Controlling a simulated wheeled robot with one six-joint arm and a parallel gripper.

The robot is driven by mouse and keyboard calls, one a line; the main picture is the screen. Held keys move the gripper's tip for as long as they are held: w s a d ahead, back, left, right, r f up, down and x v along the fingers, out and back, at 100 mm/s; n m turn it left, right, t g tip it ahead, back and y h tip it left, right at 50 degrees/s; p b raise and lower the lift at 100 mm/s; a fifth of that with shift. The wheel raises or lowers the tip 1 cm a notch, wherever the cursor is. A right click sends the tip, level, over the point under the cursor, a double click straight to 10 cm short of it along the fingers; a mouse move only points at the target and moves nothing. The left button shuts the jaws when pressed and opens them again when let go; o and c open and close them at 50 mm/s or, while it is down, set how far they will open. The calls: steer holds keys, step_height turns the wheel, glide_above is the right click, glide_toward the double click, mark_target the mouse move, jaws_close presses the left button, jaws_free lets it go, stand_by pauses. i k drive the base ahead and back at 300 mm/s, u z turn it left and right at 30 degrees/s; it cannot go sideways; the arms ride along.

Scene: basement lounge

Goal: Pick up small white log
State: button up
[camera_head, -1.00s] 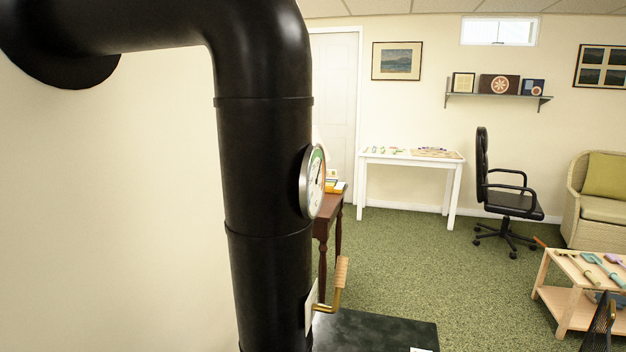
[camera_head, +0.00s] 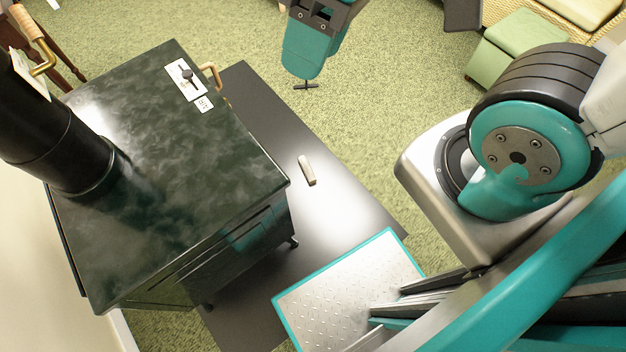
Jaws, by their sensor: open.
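The small white log (camera_head: 307,170) is a short, pale, rounded piece. It lies on the dark floor plate in front of the stove, with clear plate around it. My gripper (camera_head: 306,86) shows at the top middle, at the end of a teal and dark arm part. It is open, with nothing seen in it. In the picture it is above the log and apart from it. The fingers are small and seen from above, so their height over the floor is hard to judge.
The dark green stove (camera_head: 170,170) with its black pipe (camera_head: 60,140) stands left of the log. The dark floor plate (camera_head: 345,215) extends beneath it. A green ottoman (camera_head: 515,45) is at the upper right. Green carpet (camera_head: 385,110) is open between.

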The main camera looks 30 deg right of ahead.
mark_target(304, 164)
steer(key=k, duration=0.85)
steer(key=z, duration=0.3)
steer(key=i, duration=0.85)
steer(key=z, duration=1.5)
steer(key=i, duration=2.05)
steer(key=u, duration=3.25)
